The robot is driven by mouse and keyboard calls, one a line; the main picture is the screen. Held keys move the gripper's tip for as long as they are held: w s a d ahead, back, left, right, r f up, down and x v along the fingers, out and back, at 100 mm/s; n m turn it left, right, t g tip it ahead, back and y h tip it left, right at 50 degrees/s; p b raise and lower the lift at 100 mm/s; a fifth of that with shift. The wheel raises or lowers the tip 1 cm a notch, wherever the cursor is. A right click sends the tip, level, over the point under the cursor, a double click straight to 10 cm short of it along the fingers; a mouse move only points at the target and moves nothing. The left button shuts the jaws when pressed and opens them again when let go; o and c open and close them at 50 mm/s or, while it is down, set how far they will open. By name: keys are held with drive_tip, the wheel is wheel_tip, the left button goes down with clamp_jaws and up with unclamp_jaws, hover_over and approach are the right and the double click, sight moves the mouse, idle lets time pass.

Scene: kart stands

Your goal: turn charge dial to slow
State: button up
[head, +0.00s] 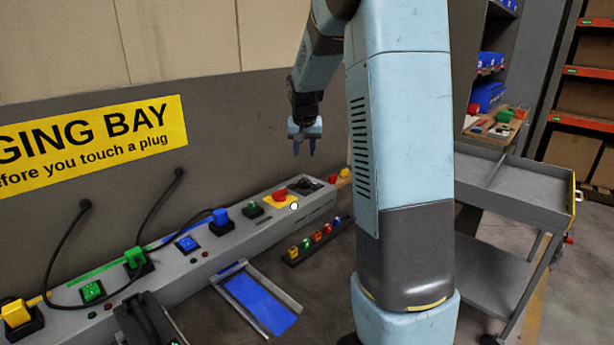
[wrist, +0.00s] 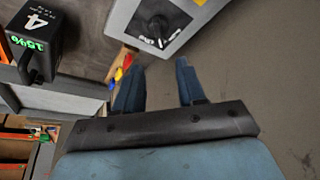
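The charge dial (wrist: 159,30) is a dark round knob on a black plate with small white lettering, at the end of the grey console (wrist: 121,14). In the head view the dial's dark plate (head: 310,184) is small, and its setting cannot be read. My gripper (head: 304,150) points down above the far end of the console, apart from the dial. In the wrist view my gripper (wrist: 160,68) shows two blue fingers spread apart with nothing between them, and the dial lies beyond the fingertips.
A red button on a yellow plate (head: 279,194) is next to the dial. Coloured plugs and sockets line the console. A black box marked 4 and 15% (wrist: 38,42) is at the wrist view's left. A grey cart (head: 520,183) stands right of my arm.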

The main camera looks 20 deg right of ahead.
sight(305, 178)
drive_tip(key=x, duration=1.2)
drive_tip(key=shift+w+f, duration=0.15)
drive_tip(key=shift+f, duration=0.1)
clamp_jaws()
drive_tip(key=shift+d, duration=0.2)
drive_tip(key=shift+a, duration=0.1)
